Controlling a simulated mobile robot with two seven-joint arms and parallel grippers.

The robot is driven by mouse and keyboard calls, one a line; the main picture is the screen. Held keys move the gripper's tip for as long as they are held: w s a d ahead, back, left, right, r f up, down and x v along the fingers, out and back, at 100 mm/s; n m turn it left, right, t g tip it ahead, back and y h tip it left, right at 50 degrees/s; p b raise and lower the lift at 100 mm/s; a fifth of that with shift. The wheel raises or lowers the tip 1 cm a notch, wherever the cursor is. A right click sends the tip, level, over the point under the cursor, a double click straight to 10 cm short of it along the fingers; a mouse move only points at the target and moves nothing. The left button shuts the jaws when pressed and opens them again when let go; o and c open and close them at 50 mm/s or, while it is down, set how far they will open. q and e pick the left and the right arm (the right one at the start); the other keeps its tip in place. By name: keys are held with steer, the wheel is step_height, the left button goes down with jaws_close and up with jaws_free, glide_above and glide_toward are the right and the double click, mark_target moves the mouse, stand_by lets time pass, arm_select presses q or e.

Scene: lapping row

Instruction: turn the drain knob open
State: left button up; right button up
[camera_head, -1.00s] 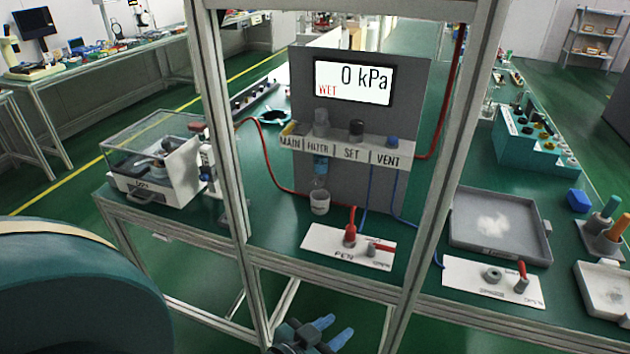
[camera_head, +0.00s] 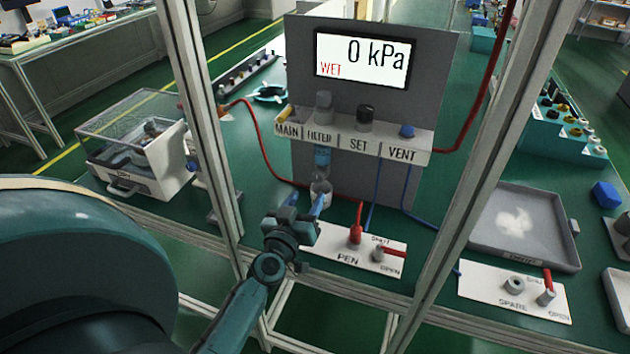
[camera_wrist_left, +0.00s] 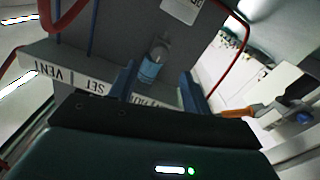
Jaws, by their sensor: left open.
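The filter unit hangs under the FILTER label on the grey panel, with a blue-banded bowl (camera_head: 322,157). The bowl also shows between my fingers in the left wrist view (camera_wrist_left: 150,70), upside down. A small pale fitting (camera_head: 320,175) is at the bowl's lower end; I cannot make out a drain knob clearly or how it is turned. A white cup (camera_head: 321,190) stands below it, partly hidden by a finger. My left gripper (camera_head: 306,199) is open and empty, its blue fingers pointing up toward the bowl from the front and below. My right gripper is not in view.
The gauge display (camera_head: 361,60) reads 0 kPa and WET. Frame posts (camera_head: 198,110) stand on both sides of my left arm. The PEN valve plate (camera_head: 345,245), with a red hose and red lever, lies just right of the gripper. A lidded machine (camera_head: 140,150) is at left.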

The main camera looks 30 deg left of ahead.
mark_target(317, 179)
arm_select(q)
steer(key=x, duration=0.6)
steer(key=shift+w, duration=0.35)
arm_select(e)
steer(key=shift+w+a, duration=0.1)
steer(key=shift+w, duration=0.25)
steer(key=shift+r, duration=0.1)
arm_select(q)
steer(key=c, duration=1)
